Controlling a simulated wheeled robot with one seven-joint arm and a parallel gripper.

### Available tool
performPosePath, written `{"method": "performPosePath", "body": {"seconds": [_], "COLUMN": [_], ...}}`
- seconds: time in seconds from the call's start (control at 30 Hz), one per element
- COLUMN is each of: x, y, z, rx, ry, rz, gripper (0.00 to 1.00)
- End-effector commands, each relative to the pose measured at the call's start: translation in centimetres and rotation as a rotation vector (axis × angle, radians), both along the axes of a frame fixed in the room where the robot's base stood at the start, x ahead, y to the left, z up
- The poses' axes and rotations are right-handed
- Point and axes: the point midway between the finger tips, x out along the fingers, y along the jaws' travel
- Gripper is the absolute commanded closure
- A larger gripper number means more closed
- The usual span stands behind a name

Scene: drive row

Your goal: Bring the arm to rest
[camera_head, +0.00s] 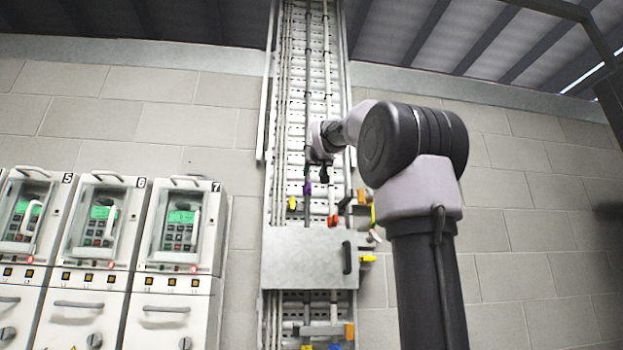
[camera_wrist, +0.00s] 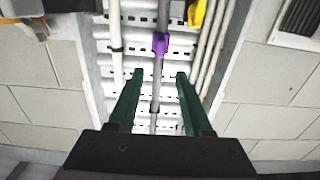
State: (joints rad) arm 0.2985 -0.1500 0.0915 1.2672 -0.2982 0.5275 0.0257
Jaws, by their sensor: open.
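My arm is raised in front of the wall in the head view, bent over toward the cable tray (camera_head: 341,60). My gripper (camera_wrist: 160,74) shows two green fingers spread apart in the wrist view, with nothing held between them. A grey pipe with a purple clip (camera_wrist: 160,44) runs up the picture beyond the gap between the fingertips. I cannot tell how far the fingertips are from it. In the head view the gripper is small and partly hidden by the wrist, in front of the tray above the metal box.
Several drive cabinets (camera_head: 172,240) with keypads and handles stand at the left. A grey metal box (camera_head: 305,262) with a black handle sits on the tray. Yellow and orange parts (camera_head: 367,258) stick out beside it. The block wall (camera_head: 530,230) at the right is bare.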

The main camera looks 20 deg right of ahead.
Motion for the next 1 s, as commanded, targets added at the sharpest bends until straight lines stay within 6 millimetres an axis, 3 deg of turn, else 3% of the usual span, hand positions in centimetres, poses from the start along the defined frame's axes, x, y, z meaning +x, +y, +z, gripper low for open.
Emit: {"method": "performPosePath", "body": {"seconds": [0.17, 0.77, 0.87, 0.97, 1.0], "x": [-1.2, -1.2, -1.7, -3.0, -3.8], "y": [0.3, 0.4, 1.1, 2.8, 3.7], "z": [0.0, -0.3, -2.3, -6.8, -9.3], "rx": [0.0, 0.004, 0.029, 0.087, 0.117], "ry": [0.0, 0.005, 0.043, 0.125, 0.168], "rz": [0.0, 0.001, 0.014, 0.043, 0.057], "gripper": [0.5, 0.5, 0.5, 0.5, 0.5]}}
